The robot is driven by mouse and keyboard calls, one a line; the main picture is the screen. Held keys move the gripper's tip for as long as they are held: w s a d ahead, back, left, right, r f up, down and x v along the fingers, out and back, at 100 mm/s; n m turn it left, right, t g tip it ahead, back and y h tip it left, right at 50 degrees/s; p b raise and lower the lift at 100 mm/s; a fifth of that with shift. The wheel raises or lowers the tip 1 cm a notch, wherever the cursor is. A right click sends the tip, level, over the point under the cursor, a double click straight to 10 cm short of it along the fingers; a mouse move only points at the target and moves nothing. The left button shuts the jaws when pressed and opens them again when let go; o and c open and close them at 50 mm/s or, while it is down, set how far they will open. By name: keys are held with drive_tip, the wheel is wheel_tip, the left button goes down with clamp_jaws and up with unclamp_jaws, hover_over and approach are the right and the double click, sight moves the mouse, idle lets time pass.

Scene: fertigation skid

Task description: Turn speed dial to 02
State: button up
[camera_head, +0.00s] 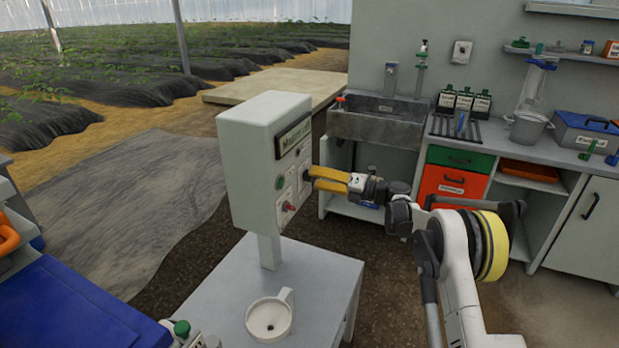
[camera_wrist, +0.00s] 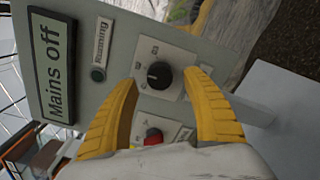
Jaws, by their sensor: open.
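The speed dial is a round black knob (camera_wrist: 159,75) on a light plate, with a white pointer mark; its scale marks are too small to read. It sits on the front of a pale grey control box (camera_head: 246,150). My gripper (camera_head: 312,179) has yellow fingers and is at the box face in the head view, hiding the dial there. In the wrist view my gripper (camera_wrist: 162,88) is open, with one finger on each side of the black knob. I cannot tell whether the fingers touch it.
The box stands on a post over a grey table (camera_head: 225,300) with a white cup (camera_head: 269,318). A sink counter (camera_head: 380,120) is behind.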

drive_tip(key=v, duration=0.9)
drive_tip(key=shift+d, duration=0.1)
